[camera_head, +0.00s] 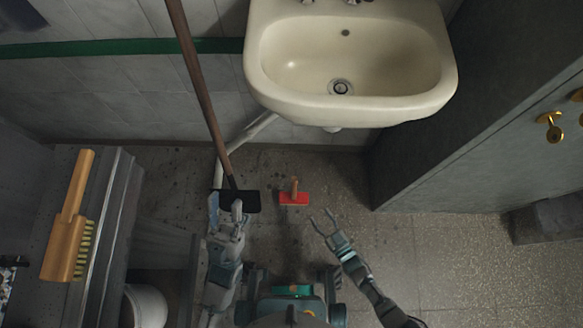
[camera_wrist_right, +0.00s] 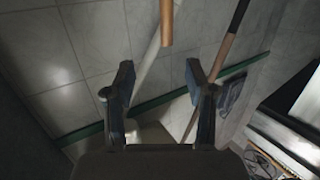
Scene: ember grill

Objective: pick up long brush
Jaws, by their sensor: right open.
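A long wooden handle (camera_head: 200,90) leans against the tiled wall left of the sink, with a flat black head (camera_head: 243,200) on the floor; I take it for the long brush. A long handle (camera_wrist_right: 214,58) also shows right of centre in the right wrist view. My left gripper (camera_head: 226,206) is in front of the black head and overlaps its left part; its fingertips look apart, and I see nothing between them. My right gripper (camera_head: 321,217) is open and empty, to the right of the black head. Its two fingers (camera_wrist_right: 160,88) stand wide apart in the wrist view.
A small red-headed brush (camera_head: 294,198) is on the floor between my grippers and the wall. A wooden hand brush (camera_head: 68,225) lies on the left counter. A sink (camera_head: 350,95) juts out above; a grey partition (camera_head: 450,110) stands right. Floor at lower right is clear.

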